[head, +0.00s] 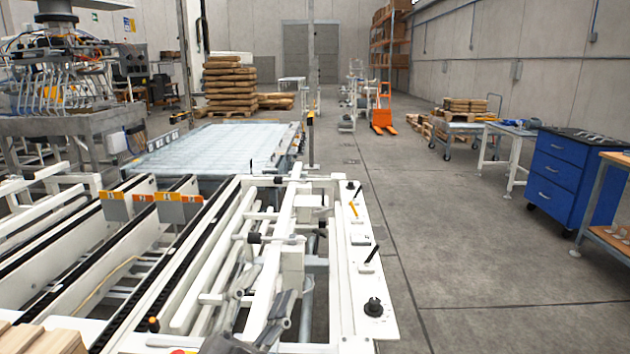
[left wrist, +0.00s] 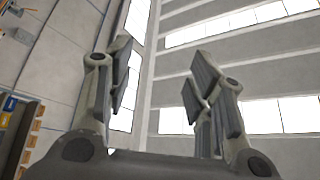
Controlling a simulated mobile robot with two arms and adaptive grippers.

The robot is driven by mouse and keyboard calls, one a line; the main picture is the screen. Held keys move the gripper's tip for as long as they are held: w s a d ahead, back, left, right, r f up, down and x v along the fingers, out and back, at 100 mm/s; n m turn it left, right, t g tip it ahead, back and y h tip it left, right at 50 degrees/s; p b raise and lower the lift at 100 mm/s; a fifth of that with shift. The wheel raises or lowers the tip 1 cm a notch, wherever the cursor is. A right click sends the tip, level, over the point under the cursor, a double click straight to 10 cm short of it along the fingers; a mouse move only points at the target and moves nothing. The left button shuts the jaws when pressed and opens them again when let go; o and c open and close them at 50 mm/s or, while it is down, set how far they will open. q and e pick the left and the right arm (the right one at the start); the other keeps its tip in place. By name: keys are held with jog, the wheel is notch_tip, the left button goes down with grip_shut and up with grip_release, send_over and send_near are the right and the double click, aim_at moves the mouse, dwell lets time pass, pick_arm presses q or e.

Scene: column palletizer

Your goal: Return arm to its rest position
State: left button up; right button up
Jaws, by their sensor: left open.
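My left gripper (head: 262,302) is at the bottom middle of the head view, in front of the white conveyor frame (head: 345,290). Its grey fingers point up and away. In the left wrist view, the two fingers of the left gripper (left wrist: 158,85) stand well apart with nothing between them. That view looks up at the wall and the bright ceiling windows. My right gripper is in neither view.
A roller conveyor (head: 205,148) lies ahead on the left. Stacked sacks (head: 229,88) stand behind it. A blue drawer cabinet (head: 572,178) and a wheeled cart (head: 458,127) stand on the right. The grey floor (head: 470,240) between is clear. Cardboard-coloured boxes (head: 40,339) sit at bottom left.

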pick_arm(q)
jog(key=s+a+f+n+g+y, duration=0.2)
jog(key=a+f+n+g+y, duration=0.25)
jog(key=f, duration=0.65)
jog(key=s+a+f+n+g+y, duration=0.2)
jog(key=a+f+n+g+y, duration=0.25)
jog(key=f, duration=0.55)
jog(key=s+a+f+n+g, duration=0.15)
jog(key=s+f+g, duration=0.25)
jog(key=s+f, duration=0.45)
jog(key=s+a+f+n+g, duration=0.15)
jog(key=s+f+g, duration=0.4)
jog(key=s, duration=0.65)
jog(key=s+f+p+x, duration=0.1)
jog(key=s+x, duration=0.2)
jog(key=x, duration=0.8)
jog(key=s+d+p+x, duration=0.1)
jog(key=s+x, duration=0.1)
jog(key=x, duration=0.9)
jog(key=s+a+f+g+p, duration=0.1)
jog(key=s+a+f, duration=0.1)
jog(key=s+f, duration=0.6)
jog(key=s+a+f+p, duration=0.1)
jog(key=s+a+f, duration=0.1)
jog(key=s+f, duration=0.5)
jog(key=s, duration=0.2)
jog(key=shift+s+f+m+g, duration=0.35)
jog(key=shift+f+m, duration=0.05)
